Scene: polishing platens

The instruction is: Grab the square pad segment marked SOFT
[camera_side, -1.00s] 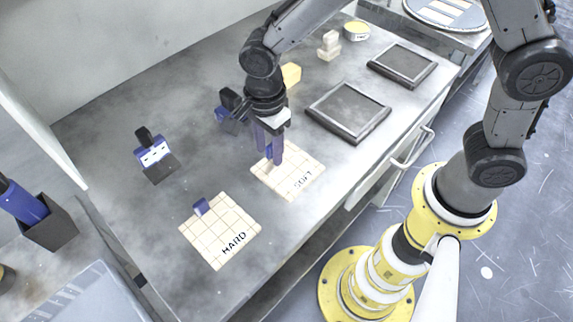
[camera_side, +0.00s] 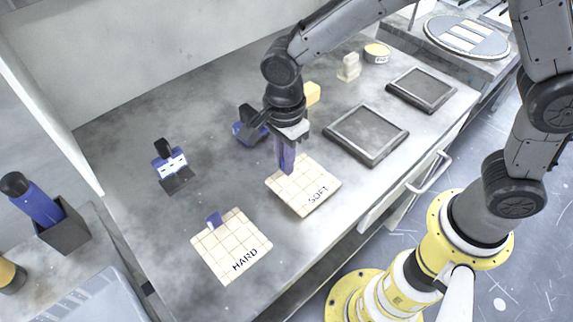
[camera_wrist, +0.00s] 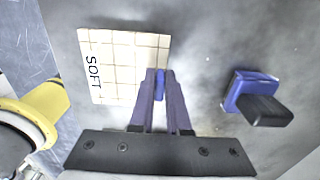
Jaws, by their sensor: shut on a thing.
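The square SOFT pad (camera_side: 302,184) is cream with a grid of lines and lies on the grey bench, apparently flat. It also shows in the wrist view (camera_wrist: 112,62), its lettering to the left. My gripper (camera_side: 287,170) points down at the pad's back edge. Its fingers are shut on the pad's blue tab (camera_wrist: 160,83), which shows between the fingertips in the wrist view and is mostly hidden in the side view. The similar HARD pad (camera_side: 232,245) lies to the front left, with its own blue tab (camera_side: 214,220) standing at its back edge.
A blue-and-black tool (camera_side: 247,130) stands close behind my gripper, right of it in the wrist view (camera_wrist: 255,98). Another blue block (camera_side: 171,165) is at left. Two dark square trays (camera_side: 366,135) (camera_side: 420,89) lie at right. Bench between the pads and the left block is clear.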

